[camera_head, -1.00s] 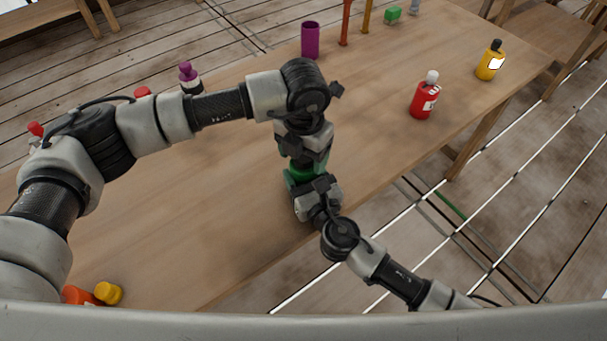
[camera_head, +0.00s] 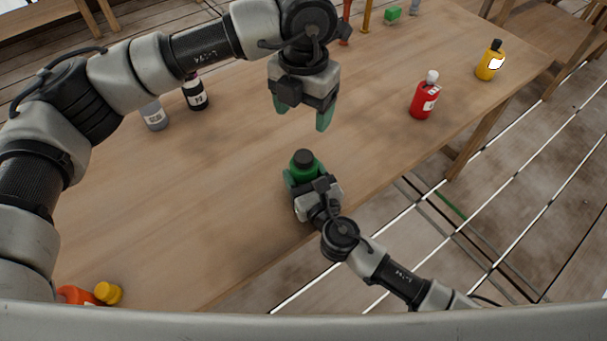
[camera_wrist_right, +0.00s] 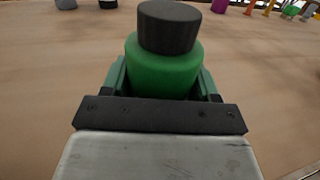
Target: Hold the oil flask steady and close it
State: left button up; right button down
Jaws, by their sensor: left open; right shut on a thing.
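The oil flask (camera_head: 303,172) is green and stands upright on the wooden table near its front edge. A black cap (camera_head: 303,157) sits on its top; in the right wrist view the cap (camera_wrist_right: 169,27) looks level on the flask (camera_wrist_right: 163,68). My right gripper (camera_head: 302,182) is shut around the flask's body from the front. My left gripper (camera_head: 301,115) is open and empty, above the table and behind the flask, apart from the cap. The flask's lower body is hidden by my right gripper.
A red bottle (camera_head: 423,101) and a yellow bottle (camera_head: 490,62) stand to the right on the table (camera_head: 180,200). A grey bottle (camera_head: 154,116) and a dark bottle (camera_head: 195,93) stand at the left. An orange bottle (camera_head: 76,295) lies at the near left. The table around the flask is clear.

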jog(key=shift+c, duration=0.9)
grip_release()
jog(key=b+v, duration=0.1)
jog(key=v, duration=0.8)
jog(key=shift+s+d+f, duration=0.1)
jog(key=shift+s+f, duration=0.05)
jog(key=shift+s, duration=0.1)
jog(key=shift+s+d, duration=0.3)
jog(key=shift+s, duration=0.3)
